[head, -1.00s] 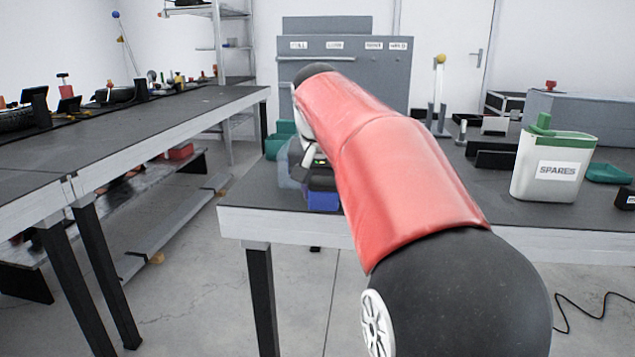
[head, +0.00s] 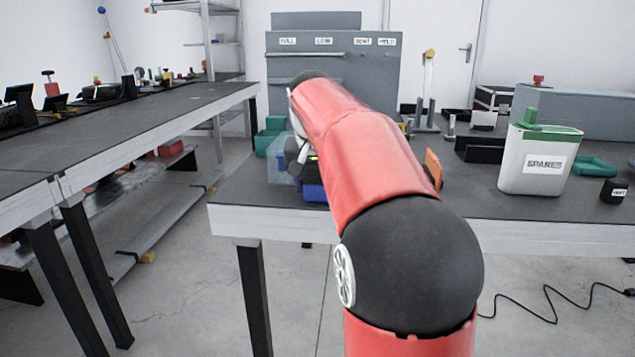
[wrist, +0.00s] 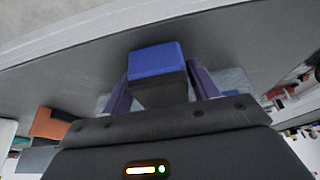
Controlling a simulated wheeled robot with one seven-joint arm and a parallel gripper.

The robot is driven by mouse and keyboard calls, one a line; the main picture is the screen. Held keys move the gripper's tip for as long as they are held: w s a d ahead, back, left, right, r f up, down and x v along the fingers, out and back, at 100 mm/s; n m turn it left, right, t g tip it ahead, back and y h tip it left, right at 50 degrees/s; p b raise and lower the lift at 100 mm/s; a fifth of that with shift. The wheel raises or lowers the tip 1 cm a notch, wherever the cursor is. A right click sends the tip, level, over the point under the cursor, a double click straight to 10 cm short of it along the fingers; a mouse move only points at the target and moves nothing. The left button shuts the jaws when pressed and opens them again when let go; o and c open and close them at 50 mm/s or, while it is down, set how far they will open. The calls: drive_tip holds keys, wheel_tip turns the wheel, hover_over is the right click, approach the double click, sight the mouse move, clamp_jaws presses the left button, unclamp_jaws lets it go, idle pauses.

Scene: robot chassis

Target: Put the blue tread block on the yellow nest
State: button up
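The blue tread block (wrist: 157,60) shows in the wrist view with a blue face and dark grey sides. It sits between the two purple fingers of my gripper (wrist: 160,85), which appear to touch it on both sides. In the head view the blue block (head: 314,193) shows near the table's front left corner, partly hidden by my arm. I cannot tell whether it touches the table. I cannot make out the yellow nest in either view.
The dark table (head: 240,194) carries a clear bin (head: 281,167), green bins (head: 268,138), an orange part (head: 433,168) beside my arm, and a white SPARES container (head: 538,160). Another workbench (head: 120,125) stands at left. Open floor lies between them.

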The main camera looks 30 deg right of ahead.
drive_tip(key=shift+o, duration=1.1)
drive_tip(key=shift+r, duration=0.2)
drive_tip(key=p+v, duration=0.2)
drive_tip(key=v, duration=1)
drive_tip(key=shift+p, duration=0.35)
